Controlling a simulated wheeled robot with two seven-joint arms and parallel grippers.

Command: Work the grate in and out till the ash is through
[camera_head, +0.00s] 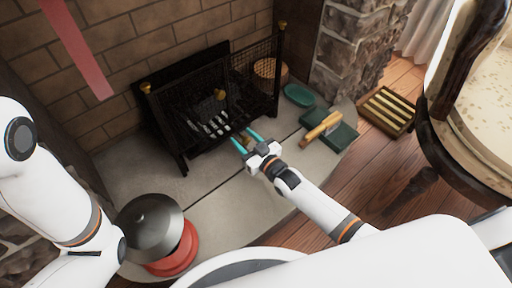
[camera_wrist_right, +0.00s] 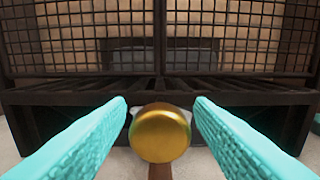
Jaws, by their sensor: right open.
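The black fireplace grate (camera_head: 190,128) stands on the pale stone hearth, with dark mesh and bars around pale pieces inside. In the right wrist view its dark front rail (camera_wrist_right: 70,102) runs across below the mesh. A round gold knob (camera_wrist_right: 161,133) is in front of that rail, between my right gripper's two teal fingers. My right gripper (camera_head: 247,141) is open, with a narrow gap visible on each side of the knob. Whether a finger touches the knob, I cannot tell. My left arm enters at the left of the head view, but its gripper does not show. I see no ash clearly.
A dark domed pot (camera_head: 150,222) on a red base stands at the front left of the hearth. Right of the grate are a green dish (camera_head: 298,95), a wooden-handled brush (camera_head: 322,127) on a green tray, and a slatted wooden box (camera_head: 387,108). A round table stands far right.

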